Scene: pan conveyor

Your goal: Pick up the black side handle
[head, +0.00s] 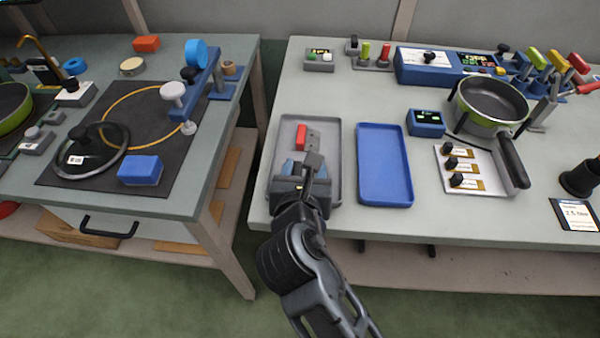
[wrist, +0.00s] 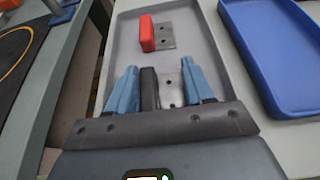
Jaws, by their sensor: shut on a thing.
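The black side handle (wrist: 149,88) has a grey metal plate (wrist: 170,90) with holes at its right. My gripper (wrist: 160,84) has its blue fingers on either side of the handle and plate in the wrist view, shut on the piece. In the head view my gripper (head: 300,172) is over the near part of the grey tray (head: 332,133) and hides most of the handle. I cannot tell whether the handle touches the tray floor. A red side handle (wrist: 147,33) with a similar plate lies farther up the tray, clear of my fingers; the head view shows it too (head: 301,137).
An empty blue tray (head: 385,165) lies just right of the grey tray. A green pan (head: 490,100), a label panel (head: 468,171) and a blue device (head: 426,123) stand farther right. A gap separates this table from the left table.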

